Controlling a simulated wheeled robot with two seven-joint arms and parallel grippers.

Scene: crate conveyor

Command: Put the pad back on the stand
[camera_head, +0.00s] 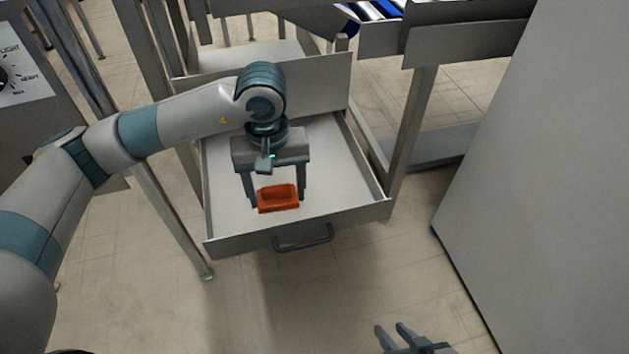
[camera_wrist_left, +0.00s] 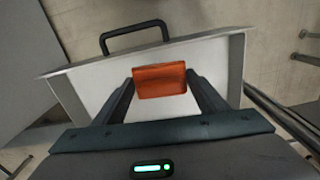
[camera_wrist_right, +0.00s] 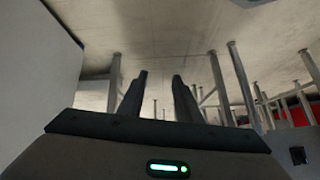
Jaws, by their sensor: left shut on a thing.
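A small orange-red block-like piece with a hollowed top (camera_head: 279,198), which I take to be the pad, is between the fingers of my left gripper (camera_head: 277,203). The left gripper is shut on it and points down over the open drawer (camera_head: 225,240). The pad also shows in the left wrist view (camera_wrist_left: 160,82), between both fingertips. I cannot tell whether it touches the drawer floor. My right gripper (camera_head: 390,328) is empty and open, low at the bottom of the head view. I cannot make out a stand for the pad in any view.
The drawer is pulled out, with a dark handle (camera_head: 303,238) on its front and an otherwise bare floor. A conveyor frame (camera_head: 465,30) stands behind it. A large grey panel (camera_head: 560,150) is at the right. A dial box (camera_head: 20,80) is at the left edge.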

